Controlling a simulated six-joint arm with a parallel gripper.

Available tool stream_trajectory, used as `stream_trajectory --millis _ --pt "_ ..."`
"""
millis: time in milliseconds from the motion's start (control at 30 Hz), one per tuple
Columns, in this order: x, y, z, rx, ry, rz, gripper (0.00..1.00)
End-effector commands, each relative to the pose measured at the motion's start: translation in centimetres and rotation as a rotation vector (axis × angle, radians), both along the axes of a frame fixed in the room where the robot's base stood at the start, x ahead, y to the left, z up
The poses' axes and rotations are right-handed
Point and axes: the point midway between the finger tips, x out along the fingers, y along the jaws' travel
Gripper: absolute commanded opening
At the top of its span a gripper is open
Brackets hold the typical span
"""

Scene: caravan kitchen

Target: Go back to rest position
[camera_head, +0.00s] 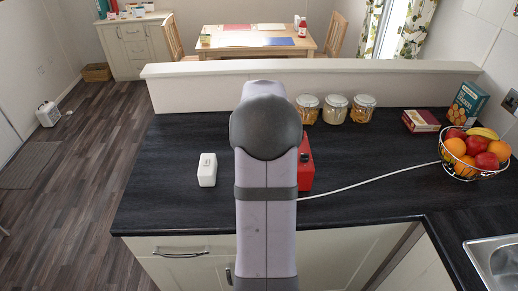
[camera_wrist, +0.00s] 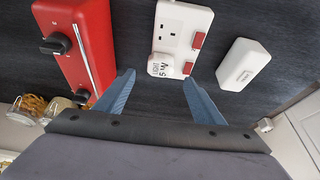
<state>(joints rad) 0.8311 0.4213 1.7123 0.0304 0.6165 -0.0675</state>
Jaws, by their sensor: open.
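My gripper (camera_wrist: 158,78) shows in the wrist view with its two blue fingers spread apart and nothing held between them. Beyond the fingertips is a white double socket (camera_wrist: 182,28) with two red switches. A small white block with dark lettering (camera_wrist: 166,68) is at its near edge, between the fingertips in the picture; I cannot tell whether it is plugged in. In the head view my arm stands upright in the middle and hides the gripper and the socket.
A red toaster (camera_wrist: 78,40) lies left of the gripper, partly behind my arm in the head view (camera_head: 306,168). A white box (camera_head: 207,170) is on the other side. Jars (camera_head: 335,109), a fruit bowl (camera_head: 473,155) and a white cable (camera_head: 375,178) are right. The counter's left front (camera_head: 160,205) is clear.

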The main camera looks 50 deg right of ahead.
Motion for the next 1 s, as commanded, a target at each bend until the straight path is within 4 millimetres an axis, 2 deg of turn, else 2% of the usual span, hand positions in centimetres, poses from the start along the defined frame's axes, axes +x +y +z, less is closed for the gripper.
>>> stream_trajectory --millis 267,367,433,567,700,767,800,900,1000 --pt "0.1 0.3 0.0 0.001 0.001 0.005 0.63" --pt "0.6 2.0 -0.1 0.011 0.010 0.034 0.63" --pt "1.0 4.2 -0.2 0.022 0.021 0.069 0.63" --pt "1.6 10.6 -0.6 0.055 0.060 0.171 0.63" --pt "0.5 19.4 -1.4 0.094 0.122 0.322 0.63" --pt "-0.7 23.2 -1.8 0.110 0.154 0.390 0.63" --pt "-1.6 25.5 -2.1 0.118 0.177 0.435 0.63" --pt "-4.7 30.6 -2.9 0.135 0.233 0.544 0.63" --pt "-7.9 34.3 -3.7 0.145 0.286 0.638 0.63"
